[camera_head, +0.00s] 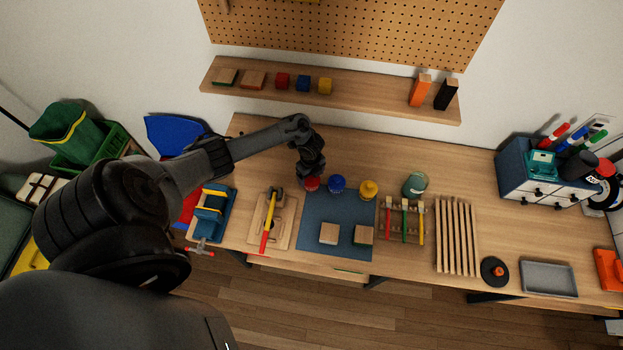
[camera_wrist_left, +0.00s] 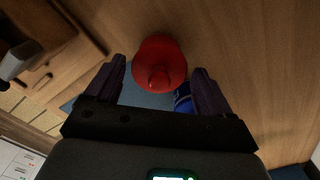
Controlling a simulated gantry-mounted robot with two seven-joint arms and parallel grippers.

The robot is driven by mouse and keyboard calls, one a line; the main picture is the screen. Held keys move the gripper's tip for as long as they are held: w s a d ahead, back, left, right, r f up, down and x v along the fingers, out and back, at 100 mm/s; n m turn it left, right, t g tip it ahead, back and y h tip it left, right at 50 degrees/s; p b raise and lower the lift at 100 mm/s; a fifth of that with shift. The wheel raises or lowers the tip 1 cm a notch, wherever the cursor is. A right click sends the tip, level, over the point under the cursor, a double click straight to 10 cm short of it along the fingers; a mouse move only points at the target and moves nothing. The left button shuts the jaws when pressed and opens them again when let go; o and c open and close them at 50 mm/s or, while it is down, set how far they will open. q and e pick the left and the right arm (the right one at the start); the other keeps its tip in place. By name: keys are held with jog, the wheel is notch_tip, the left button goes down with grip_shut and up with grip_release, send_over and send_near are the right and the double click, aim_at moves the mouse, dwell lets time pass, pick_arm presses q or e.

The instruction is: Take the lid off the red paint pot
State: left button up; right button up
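The red paint pot (camera_head: 312,184) stands at the back left corner of the blue mat, partly hidden by my left gripper (camera_head: 311,173) just above it. In the left wrist view the red paint pot (camera_wrist_left: 159,62) shows from above, with its round red lid and small knob. My left gripper (camera_wrist_left: 158,75) is open there, its two dark fingers apart on either side of the pot's near edge, with visible gaps. I cannot tell from these views whether the fingers are level with the lid. My right gripper is not in view.
The blue paint pot (camera_head: 337,184) stands close to the right of the red one, with the yellow pot (camera_head: 368,189) beyond. The blue mat (camera_head: 325,212) holds two wooden blocks. A hammer (camera_head: 268,222) lies to the left. The shelf (camera_head: 360,97) hangs behind.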

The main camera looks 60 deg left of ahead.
pick_arm(q)
jog(key=c, duration=0.7)
jog(key=shift+c, duration=0.2)
jog(key=shift+r, duration=0.1)
